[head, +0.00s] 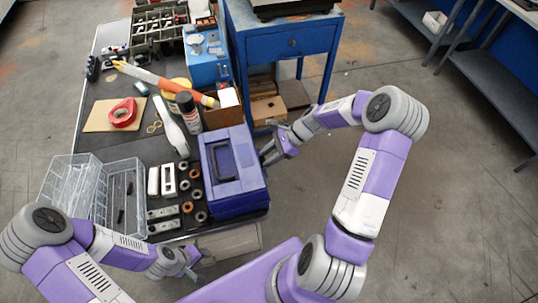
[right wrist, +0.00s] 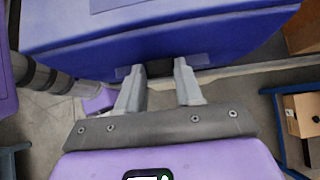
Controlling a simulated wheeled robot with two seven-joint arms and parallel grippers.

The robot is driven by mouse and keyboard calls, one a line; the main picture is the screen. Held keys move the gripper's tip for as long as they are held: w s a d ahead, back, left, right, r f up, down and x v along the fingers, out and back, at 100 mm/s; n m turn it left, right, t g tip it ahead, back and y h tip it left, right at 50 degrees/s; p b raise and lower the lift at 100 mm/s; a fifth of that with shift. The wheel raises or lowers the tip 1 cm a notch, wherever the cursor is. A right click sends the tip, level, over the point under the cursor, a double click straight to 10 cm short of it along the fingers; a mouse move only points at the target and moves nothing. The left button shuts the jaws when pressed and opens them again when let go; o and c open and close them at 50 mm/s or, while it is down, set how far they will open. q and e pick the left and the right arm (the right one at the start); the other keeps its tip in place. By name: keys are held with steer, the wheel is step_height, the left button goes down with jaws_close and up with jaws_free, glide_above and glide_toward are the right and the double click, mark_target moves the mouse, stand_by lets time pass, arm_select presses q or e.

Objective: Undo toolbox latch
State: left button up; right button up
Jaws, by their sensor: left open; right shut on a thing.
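The blue-purple toolbox (head: 228,197) stands closed at the right front corner of the bench, its dark handle (head: 223,162) on the lid. My right gripper (head: 266,153) is at the toolbox's right side in the head view. In the right wrist view its two fingers (right wrist: 159,72) straddle a dark latch (right wrist: 159,68) on the toolbox's (right wrist: 220,38) side wall. The gripper is shut on this latch, though the exact contact is hard to see. My left gripper (head: 191,265) is open and empty, low in front of the bench.
Clear plastic cases (head: 72,192), metal blocks and rings lie left of the toolbox. A blue cabinet (head: 283,42) stands at the back. The floor to the right is free.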

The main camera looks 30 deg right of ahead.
steer(key=shift+d+f, duration=0.1)
steer(key=s+d+f+t+y+b, duration=0.1)
steer(key=d+f+t+y+b, duration=0.2)
steer(key=y+b, duration=1)
steer(key=shift+d+f+t+y+b, duration=0.35)
steer(key=shift+d+f+y, duration=0.5)
steer(key=shift+f, duration=2.05)
steer(key=shift+s+d, duration=0.15)
steer(key=o, duration=1.1)
steer(key=shift+c, duration=0.2)
steer(key=v, duration=0.7)
steer(key=shift+d+b, duration=0.25)
steer(key=shift+b, duration=0.2)
